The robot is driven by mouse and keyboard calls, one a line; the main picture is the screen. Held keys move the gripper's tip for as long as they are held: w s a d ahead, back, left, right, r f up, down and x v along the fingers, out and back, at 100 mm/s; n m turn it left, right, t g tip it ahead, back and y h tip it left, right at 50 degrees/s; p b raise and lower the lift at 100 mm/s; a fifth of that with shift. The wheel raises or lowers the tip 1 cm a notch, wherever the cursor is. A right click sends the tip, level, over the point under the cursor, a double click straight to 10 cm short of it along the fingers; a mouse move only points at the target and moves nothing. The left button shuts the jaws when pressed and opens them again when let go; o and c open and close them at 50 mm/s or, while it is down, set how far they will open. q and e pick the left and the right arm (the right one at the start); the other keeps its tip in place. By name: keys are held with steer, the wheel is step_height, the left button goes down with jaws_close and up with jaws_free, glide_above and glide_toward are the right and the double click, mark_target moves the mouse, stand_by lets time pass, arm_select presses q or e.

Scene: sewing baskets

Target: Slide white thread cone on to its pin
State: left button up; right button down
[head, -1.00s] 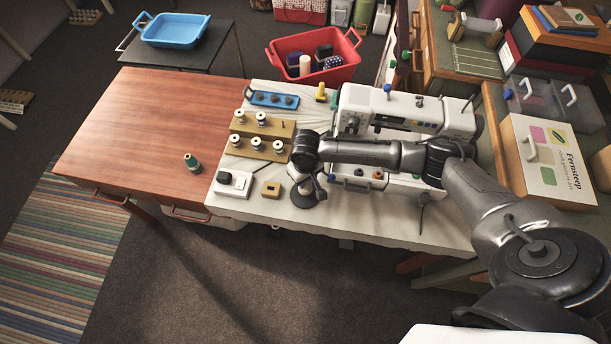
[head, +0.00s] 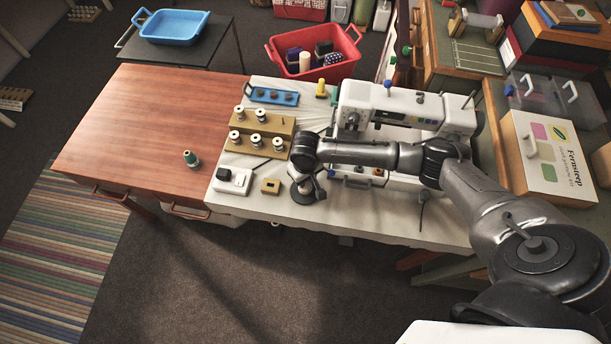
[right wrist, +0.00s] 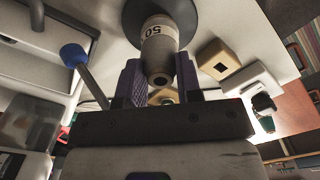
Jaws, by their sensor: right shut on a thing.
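The white thread cone (right wrist: 160,42), marked "50", is in the right wrist view between the purple fingers of my right gripper (right wrist: 160,85). The gripper is shut on it. The cone's narrow end, with a dark hole, faces the camera; its wide end is over a round dark disc (right wrist: 186,12). No pin shows, and I cannot tell whether the cone touches the disc or is around a pin. In the head view the dark disc (head: 303,195) is at the table's front, and my right wrist largely hides the cone. My left gripper is not in view.
A wooden block with a hole (head: 270,187) and a white box (head: 233,181) stand left of the disc. Wooden spool racks (head: 272,127) are behind them. A sewing machine (head: 440,113) stands to the right. A green cone (head: 191,159) stands on the otherwise bare brown table (head: 130,140).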

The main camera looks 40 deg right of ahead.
steer(key=shift+f, duration=0.3)
steer(key=c, duration=0.7)
jaws_free()
steer(key=shift+r, duration=0.1)
step_height(320, 180, up, 14)
steer(key=shift+f, duration=0.15)
stand_by(0.3)
